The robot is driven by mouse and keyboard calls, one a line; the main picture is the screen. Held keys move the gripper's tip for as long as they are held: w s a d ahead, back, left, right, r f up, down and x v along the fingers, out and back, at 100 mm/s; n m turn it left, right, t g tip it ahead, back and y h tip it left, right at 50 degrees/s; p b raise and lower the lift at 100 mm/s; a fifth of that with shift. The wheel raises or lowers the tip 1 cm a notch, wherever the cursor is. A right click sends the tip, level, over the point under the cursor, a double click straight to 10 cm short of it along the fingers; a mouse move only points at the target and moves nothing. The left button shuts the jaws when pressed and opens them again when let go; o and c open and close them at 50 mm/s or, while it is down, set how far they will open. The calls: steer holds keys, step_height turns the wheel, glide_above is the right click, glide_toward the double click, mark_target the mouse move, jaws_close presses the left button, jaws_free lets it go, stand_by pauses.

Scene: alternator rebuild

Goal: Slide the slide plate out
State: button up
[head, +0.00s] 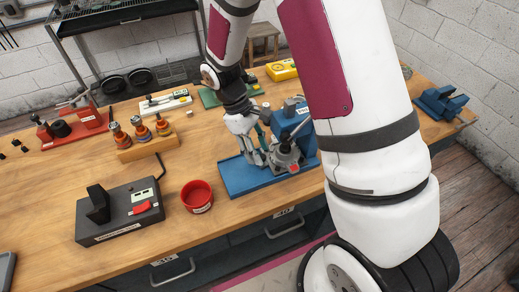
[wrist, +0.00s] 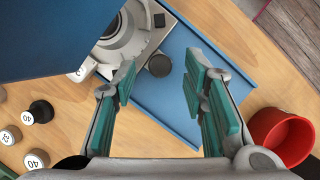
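The blue press fixture (head: 240,180) stands near the table's front edge in the head view. In the wrist view its blue base (wrist: 205,60) lies below my gripper. A grey slide plate (wrist: 148,48) with a round grey housing (wrist: 118,40) on it sits on this base. A dark round knob (wrist: 159,66) is at the plate's edge. My gripper (wrist: 160,82) is open, with its green-padded fingers on either side of the knob and apart from it. The head view shows my gripper (head: 254,143) low beside the housing. The plate is partly hidden by the blue upper part.
A red bowl (head: 197,195) stands left of the fixture, also in the wrist view (wrist: 282,135). A black device (head: 122,210) is further left. Several weights (wrist: 40,112) are near the fixture's other side. A blue vise (head: 440,102) is at the right.

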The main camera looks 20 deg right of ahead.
steer(key=shift+s+f, duration=0.1)
steer(key=shift+f, duration=0.2)
jaws_close()
steer(key=a+b, duration=0.1)
steer(key=a, duration=1)
steer(key=shift+a, duration=0.2)
jaws_free()
steer(key=v, duration=1.2)
